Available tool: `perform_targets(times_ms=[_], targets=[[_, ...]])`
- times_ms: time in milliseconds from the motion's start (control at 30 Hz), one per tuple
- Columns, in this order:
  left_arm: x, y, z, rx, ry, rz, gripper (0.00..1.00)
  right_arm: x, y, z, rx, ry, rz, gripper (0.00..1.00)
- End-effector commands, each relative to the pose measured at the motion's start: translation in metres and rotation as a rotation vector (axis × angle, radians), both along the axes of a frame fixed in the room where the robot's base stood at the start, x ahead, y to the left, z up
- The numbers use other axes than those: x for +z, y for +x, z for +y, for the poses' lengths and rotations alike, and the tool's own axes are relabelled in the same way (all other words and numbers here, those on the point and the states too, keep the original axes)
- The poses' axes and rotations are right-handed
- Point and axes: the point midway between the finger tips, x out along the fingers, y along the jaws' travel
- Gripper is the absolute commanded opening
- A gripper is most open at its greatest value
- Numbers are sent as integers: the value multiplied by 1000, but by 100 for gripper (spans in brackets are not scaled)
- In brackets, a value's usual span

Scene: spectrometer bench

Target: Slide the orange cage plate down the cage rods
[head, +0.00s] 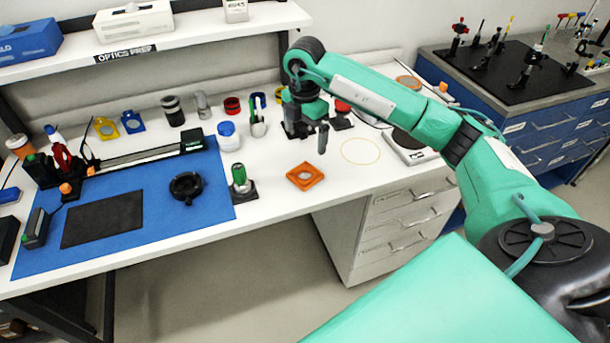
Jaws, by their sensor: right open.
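The orange cage plate (305,176), a square plate with a round centre hole, lies on the white bench near its front edge, right of the blue mat. My right gripper (322,146) points down above the bench, behind the plate and a little to its right. It is apart from the plate and looks empty; its jaws are open, though seen mostly side-on. I cannot make out the cage rods clearly; dark parts behind the right gripper are partly hidden by it. My left gripper is not in view.
A green-topped post (239,179) on a black base stands left of the plate. A white tub with a blue lid (228,134) is behind it. The blue mat (160,222) carries a black ring (186,186). A yellow circle (361,151) marks clear bench to the right.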

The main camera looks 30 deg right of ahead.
Motion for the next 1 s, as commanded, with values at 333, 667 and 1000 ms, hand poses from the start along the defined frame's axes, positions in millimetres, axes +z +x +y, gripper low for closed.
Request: perform_targets(times_ms=[333, 667, 1000], targets=[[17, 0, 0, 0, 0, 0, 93, -61, -1, -1, -1, -1, 6, 97], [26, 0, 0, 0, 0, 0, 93, -89, 1, -1, -1, -1, 5, 97], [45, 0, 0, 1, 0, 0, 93, -132, 4, -3, 1, 1, 3, 97]])
